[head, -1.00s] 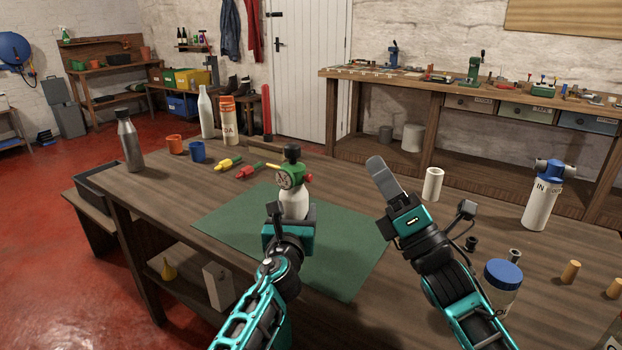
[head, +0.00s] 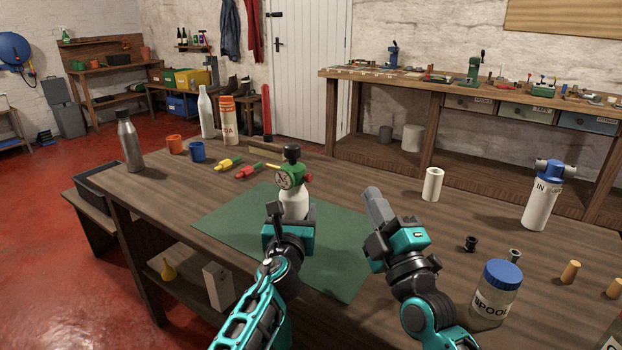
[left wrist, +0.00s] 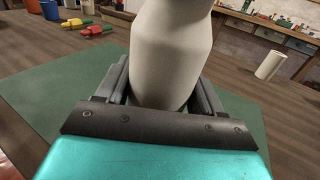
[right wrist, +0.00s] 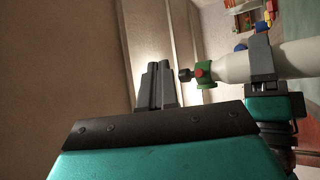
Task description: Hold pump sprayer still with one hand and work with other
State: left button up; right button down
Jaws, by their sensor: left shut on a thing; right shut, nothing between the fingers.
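The pump sprayer (head: 293,203) stands upright on the green mat (head: 345,265). It has a white bottle, a green and red head with a round dial, and a black knob on top. My left gripper (head: 291,222) is shut around the white bottle, which fills the middle of the left wrist view (left wrist: 170,55). My right gripper (head: 376,205) is shut and empty, to the right of the sprayer and apart from it. In the right wrist view its closed fingers (right wrist: 157,85) show near the sprayer's green head (right wrist: 205,74).
A white tube (head: 433,184), a blue-topped filter bottle (head: 543,195) and a blue-lidded jar (head: 496,292) stand to the right. The mat's right part is clear.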

aim_at(307, 178)
jog(key=w+a, duration=0.5)
jog(key=a, duration=0.2)
jog(key=shift+a, duration=0.15)
jog(key=shift+w, duration=0.1)
dwell(2.0)
jog(key=shift+w+a, duration=0.2)
jog(key=shift+a, duration=0.1)
jog(key=shift+w+a, duration=0.25)
jog(key=shift+a, duration=0.2)
dwell(0.7)
jog(key=shift+a+f, duration=0.2)
jog(key=shift+a, duration=0.15)
dwell(0.7)
jog(key=shift+d+f, duration=0.1)
jog(key=shift+f, duration=0.05)
dwell(2.0)
jog(key=shift+s+d+f, duration=0.2)
jog(key=shift+s+d, duration=0.35)
jog(key=shift+d, duration=0.3)
